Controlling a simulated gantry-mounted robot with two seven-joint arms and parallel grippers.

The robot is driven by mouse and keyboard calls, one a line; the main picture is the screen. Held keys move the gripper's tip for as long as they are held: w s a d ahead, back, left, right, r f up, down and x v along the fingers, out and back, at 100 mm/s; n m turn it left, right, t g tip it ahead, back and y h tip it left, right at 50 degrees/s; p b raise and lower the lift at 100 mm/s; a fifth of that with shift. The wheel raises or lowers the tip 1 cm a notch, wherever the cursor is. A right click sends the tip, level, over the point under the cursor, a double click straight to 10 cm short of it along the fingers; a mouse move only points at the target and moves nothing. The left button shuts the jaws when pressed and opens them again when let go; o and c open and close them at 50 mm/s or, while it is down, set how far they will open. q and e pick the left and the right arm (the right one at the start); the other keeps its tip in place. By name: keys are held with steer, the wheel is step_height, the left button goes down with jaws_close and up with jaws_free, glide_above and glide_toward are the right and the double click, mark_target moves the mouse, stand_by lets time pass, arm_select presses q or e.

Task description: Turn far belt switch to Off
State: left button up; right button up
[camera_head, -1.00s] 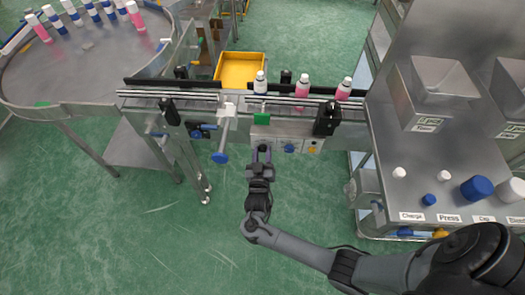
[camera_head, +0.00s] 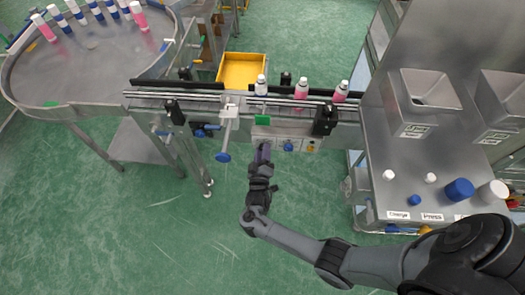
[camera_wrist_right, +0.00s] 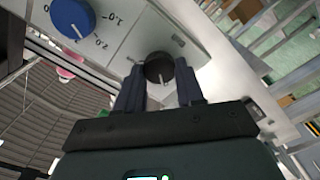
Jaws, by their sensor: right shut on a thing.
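My right gripper (camera_head: 262,152) is at the left end of the control panel (camera_head: 299,134) on the belt's front side. In the right wrist view, the two fingers of this gripper (camera_wrist_right: 160,80) are shut on a round black switch knob (camera_wrist_right: 159,68) with a light pointer line. In the head view the gripper hides this knob. A blue dial (camera_wrist_right: 72,18) with a printed scale is beside it, apart from the fingers; it also shows in the head view (camera_head: 288,146). My left gripper is not in view.
A conveyor carries a few bottles (camera_head: 301,88). A yellow bin (camera_head: 241,69) stands behind it. A blue-ended handle (camera_head: 223,156) juts out left of the gripper. A metal bench (camera_head: 440,192) with caps and hoppers is at right, a round turntable (camera_head: 85,75) at left. The green floor in front is open.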

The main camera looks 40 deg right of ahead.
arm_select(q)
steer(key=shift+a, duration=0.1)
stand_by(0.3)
arm_select(e)
steer(key=o, duration=1)
steer(key=shift+o, duration=0.2)
steer(key=shift+s+a, duration=0.1)
